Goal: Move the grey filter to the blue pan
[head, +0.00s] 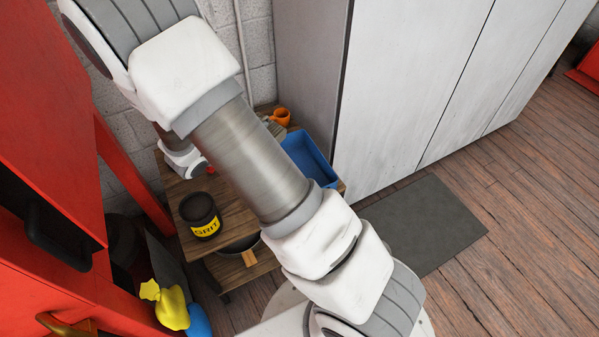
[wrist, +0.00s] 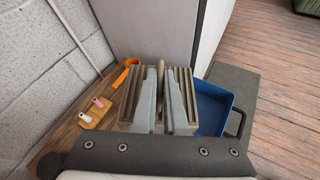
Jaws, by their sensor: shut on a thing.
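The grey filter (wrist: 131,98) is a finned, boxy piece in the wrist view. My gripper (wrist: 161,80) is shut on it, with a finger on each side of its middle and fins showing beyond both fingers. The blue pan (wrist: 212,108) is just right of the filter in the wrist view, partly hidden by the filter and the gripper mount. In the head view, the blue pan (head: 310,160) is on the wooden stand, partly covered by my arm. My arm mostly hides the gripper and filter there. I cannot tell the filter's height above the stand.
A black grit jar (head: 200,214) stands nearer the front. A tall pale cabinet (head: 400,90) and a block wall (wrist: 40,60) close off the back.

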